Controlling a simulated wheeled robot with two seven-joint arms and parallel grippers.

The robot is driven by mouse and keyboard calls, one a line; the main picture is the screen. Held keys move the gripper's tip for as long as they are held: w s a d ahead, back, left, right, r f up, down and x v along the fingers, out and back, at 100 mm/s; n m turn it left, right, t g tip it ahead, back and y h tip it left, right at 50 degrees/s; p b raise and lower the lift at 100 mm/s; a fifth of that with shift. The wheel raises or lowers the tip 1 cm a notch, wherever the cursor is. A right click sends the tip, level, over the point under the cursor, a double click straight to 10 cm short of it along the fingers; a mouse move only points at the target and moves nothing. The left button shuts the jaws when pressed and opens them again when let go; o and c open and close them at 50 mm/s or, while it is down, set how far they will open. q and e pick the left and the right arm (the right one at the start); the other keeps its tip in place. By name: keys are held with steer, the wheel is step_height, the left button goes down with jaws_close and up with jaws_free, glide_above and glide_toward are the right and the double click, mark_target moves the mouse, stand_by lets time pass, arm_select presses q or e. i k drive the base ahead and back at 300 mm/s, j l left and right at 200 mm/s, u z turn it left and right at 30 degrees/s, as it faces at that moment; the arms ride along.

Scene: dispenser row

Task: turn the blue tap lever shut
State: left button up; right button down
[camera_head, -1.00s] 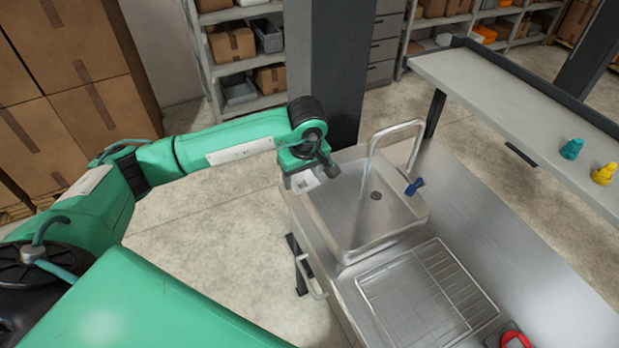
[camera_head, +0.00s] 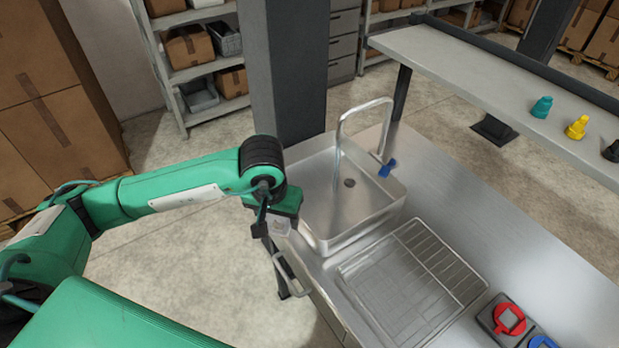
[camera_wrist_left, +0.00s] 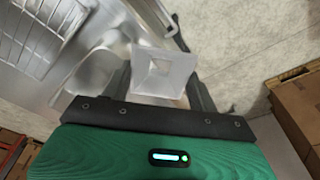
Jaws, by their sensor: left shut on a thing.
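The blue tap lever (camera_head: 387,168) sits at the right rim of the steel sink (camera_head: 318,243), beside the foot of the arched metal tap (camera_head: 341,122). A thin pale line runs down below the spout; I cannot tell if it is water. My left gripper (camera_head: 277,226) is at the sink's left outer side, well apart from the lever. It is shut on a pale square funnel-shaped piece (camera_wrist_left: 163,72), which shows between the fingers in the left wrist view. The lever is not visible in that wrist view. My right gripper is out of view.
A wire rack (camera_head: 440,262) lies on the steel counter (camera_head: 470,200) nearer than the sink. A red ring device (camera_head: 508,319) and a blue one (camera_head: 541,342) stand at the front right. A raised shelf (camera_head: 470,75) behind carries teal, yellow and dark pieces. A dark pillar (camera_head: 290,70) stands behind the sink.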

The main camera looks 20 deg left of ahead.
mark_target(385, 170)
steer(key=i+j+z, duration=0.25)
steer(key=j, duration=0.3)
steer(key=i+j+z, duration=0.25)
steer(key=i+j, duration=0.15)
steer(key=j, duration=0.25)
